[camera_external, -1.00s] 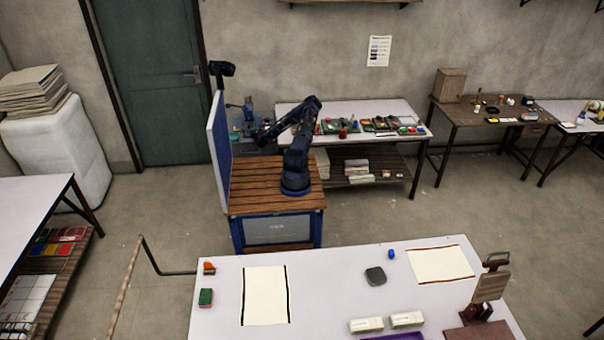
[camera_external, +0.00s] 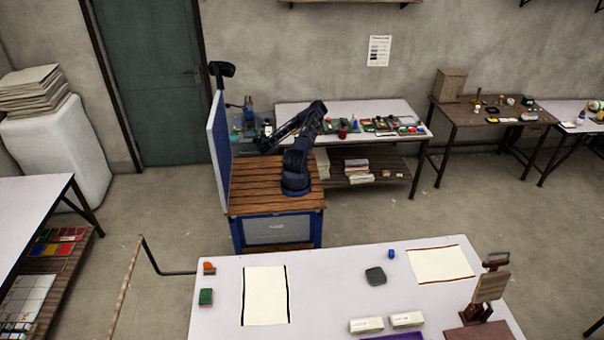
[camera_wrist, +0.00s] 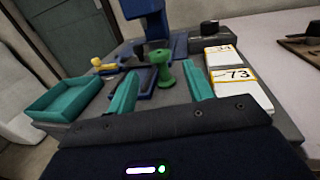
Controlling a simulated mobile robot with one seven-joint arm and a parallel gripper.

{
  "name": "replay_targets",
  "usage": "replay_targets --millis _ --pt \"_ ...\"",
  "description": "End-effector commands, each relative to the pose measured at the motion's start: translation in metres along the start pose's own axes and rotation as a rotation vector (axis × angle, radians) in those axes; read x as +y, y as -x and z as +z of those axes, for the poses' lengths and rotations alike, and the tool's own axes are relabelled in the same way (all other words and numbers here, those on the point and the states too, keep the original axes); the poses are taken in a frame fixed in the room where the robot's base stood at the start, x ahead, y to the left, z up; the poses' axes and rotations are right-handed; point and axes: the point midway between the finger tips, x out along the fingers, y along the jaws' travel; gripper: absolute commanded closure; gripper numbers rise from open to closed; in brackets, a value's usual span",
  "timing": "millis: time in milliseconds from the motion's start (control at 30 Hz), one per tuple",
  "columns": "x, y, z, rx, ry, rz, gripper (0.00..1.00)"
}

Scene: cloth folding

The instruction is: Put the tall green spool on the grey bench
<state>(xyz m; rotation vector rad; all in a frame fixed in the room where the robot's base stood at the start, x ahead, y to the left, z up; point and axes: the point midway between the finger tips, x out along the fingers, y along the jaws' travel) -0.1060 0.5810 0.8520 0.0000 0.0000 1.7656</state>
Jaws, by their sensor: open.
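The green spool (camera_wrist: 163,68), with a narrow waist and wide flanges, stands upright in the wrist view. It stands ahead of and between the two teal fingers of my gripper (camera_wrist: 160,88), which are open and empty. The spool appears apart from both fingers. Under and around it is a dark grey worktop (camera_wrist: 88,112), which may be the grey bench; I cannot tell for sure. In the external view my gripper (camera_external: 264,145) is small and dark at the far side of my base, and the spool cannot be made out there.
A teal tray (camera_wrist: 68,98) lies left of the spool. A blue machine (camera_wrist: 150,22) stands behind it. White-and-yellow number cards (camera_wrist: 238,88) lie close on the right, with a dark knob-like object (camera_wrist: 209,28) beyond. A pale table (camera_wrist: 278,45) adjoins on the right.

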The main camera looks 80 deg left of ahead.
Motion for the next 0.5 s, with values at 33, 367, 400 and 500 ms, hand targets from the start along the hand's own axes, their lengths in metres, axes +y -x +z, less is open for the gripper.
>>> replay_targets --millis 33,367,400,500 --pt "-0.001 0.008 0.000 0.001 -0.002 -0.001 0.49" --pt "0.000 0.032 0.000 0.000 0.000 0.000 0.49" --pt "0.000 0.033 0.000 0.000 0.001 -0.001 0.49" --pt "0.000 0.033 0.000 0.000 0.001 -0.001 0.49"
